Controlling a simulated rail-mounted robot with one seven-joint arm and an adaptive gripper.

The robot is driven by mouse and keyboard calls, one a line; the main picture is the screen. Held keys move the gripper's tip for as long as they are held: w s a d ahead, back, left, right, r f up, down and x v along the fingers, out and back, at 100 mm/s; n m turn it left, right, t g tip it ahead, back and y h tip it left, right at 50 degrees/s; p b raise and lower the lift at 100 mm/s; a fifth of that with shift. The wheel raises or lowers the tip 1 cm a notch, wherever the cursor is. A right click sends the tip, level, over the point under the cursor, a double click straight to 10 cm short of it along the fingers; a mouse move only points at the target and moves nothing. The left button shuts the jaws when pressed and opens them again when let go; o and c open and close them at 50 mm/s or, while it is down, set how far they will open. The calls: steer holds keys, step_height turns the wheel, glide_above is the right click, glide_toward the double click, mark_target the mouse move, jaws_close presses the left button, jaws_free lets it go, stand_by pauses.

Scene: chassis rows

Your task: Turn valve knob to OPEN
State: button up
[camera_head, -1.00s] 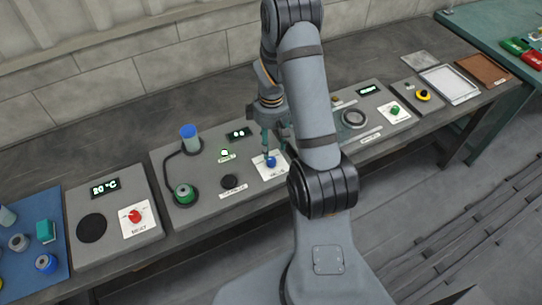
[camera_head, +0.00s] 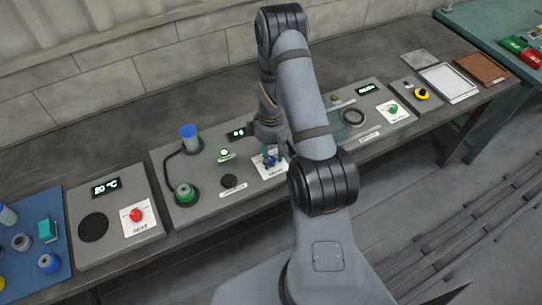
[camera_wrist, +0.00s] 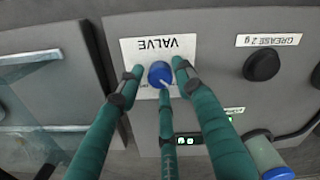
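The valve knob (camera_wrist: 160,73) is a round blue knob with a pale pointer, on a white plate (camera_wrist: 128,52) marked VALVE, upside down in the wrist view. In the head view the knob (camera_head: 270,161) is partly covered by my fingers. My gripper (camera_wrist: 159,76) has green fingers spread around the knob, one on each side and one below it in the picture. A narrow gap shows between the left finger and the knob; contact on the right is unclear. In the head view my gripper (camera_head: 272,154) is low over the valve plate.
A black knob marked GREASE (camera_wrist: 262,66) sits beside the valve plate. A display (camera_head: 237,133), a lit green button (camera_head: 224,152) and a blue-topped cylinder (camera_head: 188,132) share this panel. A red HEAT knob (camera_head: 136,215) is on the panel to the left.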

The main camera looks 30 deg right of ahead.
jaws_close()
steer(key=shift+m+b, duration=0.3)
steer(key=shift+b, duration=0.1)
steer(key=shift+f+m+b, duration=0.2)
steer(key=shift+m+b, duration=0.7)
steer(key=shift+b, duration=0.05)
steer(key=m+b, duration=0.3)
steer(key=shift+m, duration=0.4)
steer(key=m+b, duration=0.5)
steer(key=m, duration=0.1)
steer(key=m+b, duration=0.4)
steer(key=m, duration=0.1)
steer(key=shift+r+m, duration=0.15)
steer(key=shift+m, duration=0.15)
